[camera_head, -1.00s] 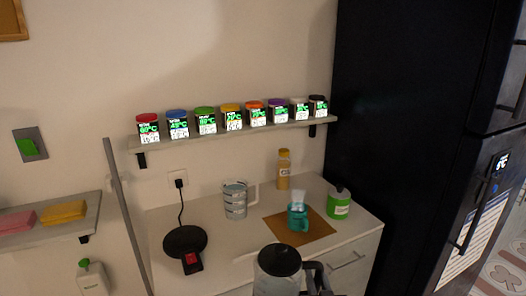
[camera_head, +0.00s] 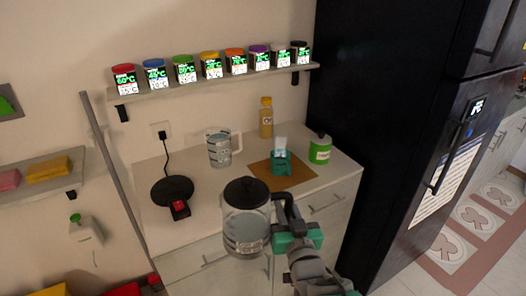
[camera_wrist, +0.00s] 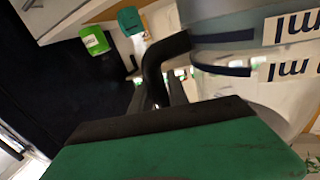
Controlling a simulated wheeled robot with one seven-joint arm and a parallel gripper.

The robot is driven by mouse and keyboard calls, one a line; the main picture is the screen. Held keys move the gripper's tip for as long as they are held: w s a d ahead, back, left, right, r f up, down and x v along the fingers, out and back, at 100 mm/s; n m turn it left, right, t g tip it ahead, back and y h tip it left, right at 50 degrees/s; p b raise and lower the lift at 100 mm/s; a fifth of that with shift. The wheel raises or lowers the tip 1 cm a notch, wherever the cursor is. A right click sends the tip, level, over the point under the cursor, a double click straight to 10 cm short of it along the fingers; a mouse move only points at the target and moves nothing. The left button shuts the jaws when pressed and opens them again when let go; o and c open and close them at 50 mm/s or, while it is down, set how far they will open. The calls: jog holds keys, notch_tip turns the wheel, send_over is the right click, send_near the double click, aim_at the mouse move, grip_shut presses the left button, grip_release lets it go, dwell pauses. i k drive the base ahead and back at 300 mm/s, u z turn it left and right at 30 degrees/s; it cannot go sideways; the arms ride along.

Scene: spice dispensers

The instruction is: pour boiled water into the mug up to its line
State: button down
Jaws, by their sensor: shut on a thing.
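A clear kettle (camera_head: 246,222) with a black lid and handle is held in front of the counter edge. My gripper (camera_head: 283,218) is shut on its black handle, which also shows in the wrist view (camera_wrist: 158,65). The kettle looks roughly upright, and a marked scale shows on its side. The teal mug (camera_head: 283,165) stands on a brown mat (camera_head: 296,180) behind and to the right of the kettle, with pale steam or a whitish shape above it. The mug also shows in the wrist view (camera_wrist: 130,20). Its line and water level are too small to tell.
The black kettle base (camera_head: 172,191) with a red switch sits left on the counter. A clear measuring jug (camera_head: 221,149), a yellow bottle (camera_head: 266,118) and a green container (camera_head: 320,150) stand near the mug. A shelf (camera_head: 220,84) of labelled jars runs above. A black fridge (camera_head: 400,110) bounds the right.

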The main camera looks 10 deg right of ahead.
aim_at(279, 167)
jog(key=u, duration=3.75)
jog(key=k, duration=1.5)
jog(key=z, duration=1.4)
jog(key=i, duration=0.5)
jog(key=z, duration=0.1)
